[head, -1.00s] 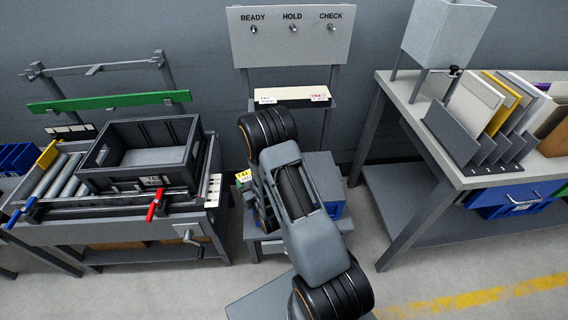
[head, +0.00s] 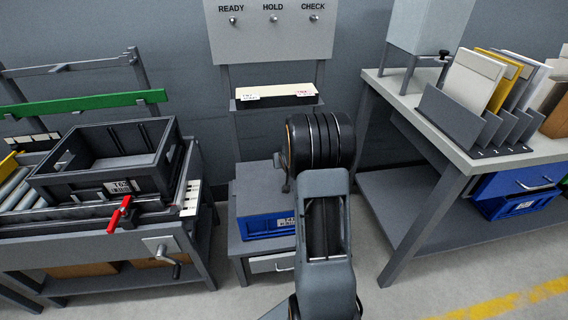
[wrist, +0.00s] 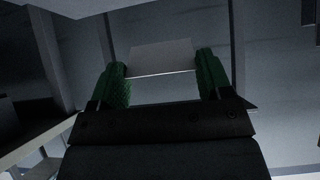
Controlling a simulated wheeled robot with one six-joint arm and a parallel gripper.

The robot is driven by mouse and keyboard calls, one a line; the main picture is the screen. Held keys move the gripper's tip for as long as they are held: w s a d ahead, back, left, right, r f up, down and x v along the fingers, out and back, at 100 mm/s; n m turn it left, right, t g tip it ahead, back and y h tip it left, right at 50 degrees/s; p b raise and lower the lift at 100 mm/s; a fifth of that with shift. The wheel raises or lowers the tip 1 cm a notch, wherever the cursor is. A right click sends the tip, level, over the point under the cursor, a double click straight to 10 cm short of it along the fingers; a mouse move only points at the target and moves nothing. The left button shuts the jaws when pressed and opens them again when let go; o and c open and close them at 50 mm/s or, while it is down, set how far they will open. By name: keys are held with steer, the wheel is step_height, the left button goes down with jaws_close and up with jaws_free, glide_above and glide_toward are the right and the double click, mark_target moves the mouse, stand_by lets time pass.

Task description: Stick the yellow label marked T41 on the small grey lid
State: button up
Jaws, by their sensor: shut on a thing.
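In the wrist view, my gripper (wrist: 162,68) has its two green fingers closed on the sides of a thin, pale rectangular piece, which I take to be the label (wrist: 160,54). The view is dim, and no yellow or T41 mark shows on this side. In the head view my own arm hides the gripper and the label. A grey flat top (head: 257,187), probably the small grey lid, sits on a blue box (head: 268,226) on a low stand, left of my arm. My arm covers its right part.
A black crate (head: 104,180) sits on the roller bench at left, with a red clamp lever (head: 119,214) in front. A narrow shelf (head: 276,104) with white tags is under the READY, HOLD, CHECK panel (head: 270,35). A grey table (head: 455,135) with file folders stands at right.

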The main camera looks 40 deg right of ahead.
steer(key=shift+f+b, duration=4.3)
steer(key=shift+f, duration=0.6)
steer(key=o, duration=0.9)
steer(key=p+v, duration=0.3)
steer(key=v, duration=0.3)
steer(key=shift+s+a+r, duration=0.15)
steer(key=shift+s+r, duration=0.05)
steer(key=shift+r, duration=0.2)
steer(key=shift+s+a+r+p, duration=0.25)
steer(key=shift+s+r+p, duration=0.05)
steer(key=shift+s, duration=0.2)
